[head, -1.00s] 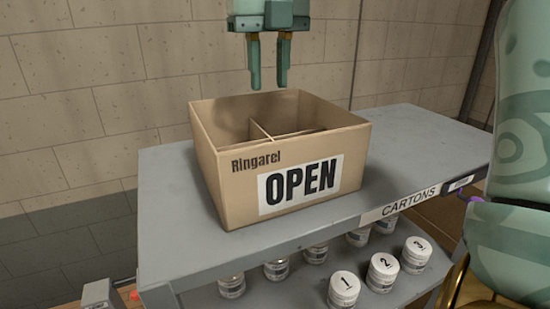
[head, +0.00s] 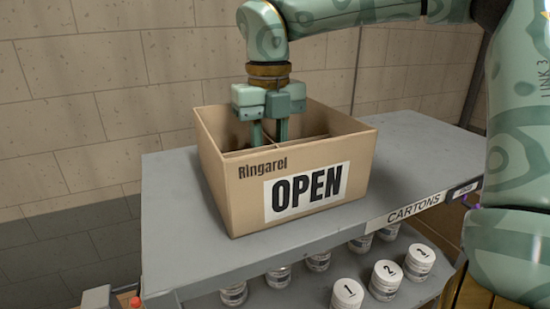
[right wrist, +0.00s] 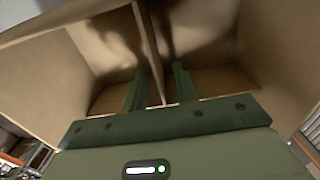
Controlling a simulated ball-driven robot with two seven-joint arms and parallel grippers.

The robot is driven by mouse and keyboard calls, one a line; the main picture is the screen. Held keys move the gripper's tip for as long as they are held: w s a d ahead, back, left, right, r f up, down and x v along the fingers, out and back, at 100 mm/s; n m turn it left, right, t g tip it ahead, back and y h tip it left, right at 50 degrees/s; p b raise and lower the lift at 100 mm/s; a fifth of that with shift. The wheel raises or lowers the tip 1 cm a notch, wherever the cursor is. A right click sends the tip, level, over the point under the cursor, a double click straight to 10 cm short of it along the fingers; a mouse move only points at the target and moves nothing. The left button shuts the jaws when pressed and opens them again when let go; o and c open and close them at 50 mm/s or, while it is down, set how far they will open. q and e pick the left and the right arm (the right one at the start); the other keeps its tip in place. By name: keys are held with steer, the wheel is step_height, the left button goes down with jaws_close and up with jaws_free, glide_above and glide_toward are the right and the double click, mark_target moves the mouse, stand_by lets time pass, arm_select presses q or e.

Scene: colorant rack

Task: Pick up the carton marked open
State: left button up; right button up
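The carton (head: 225,200), a brown open-topped box marked "Ringarel" and "OPEN", stands upright on the grey top shelf. An inner divider (head: 303,139) splits it, and this divider also shows in the right wrist view (right wrist: 151,45). My right gripper (head: 269,136) points down into the carton, its lower fingers partly hidden behind the cardboard. In the right wrist view the fingers of this gripper (right wrist: 158,80) stand apart, one on each side of the divider, with gaps visible. My left gripper is not in view.
The grey cart shelf (head: 415,150) has free room to the right of the carton and a "CARTONS" label on its edge. Several white numbered jars (head: 347,294) stand on the lower shelf. A block wall (head: 100,90) is behind.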

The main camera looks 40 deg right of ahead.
steer(key=shift+s+r, duration=0.1)
steer(key=shift+s, duration=0.05)
jaws_close()
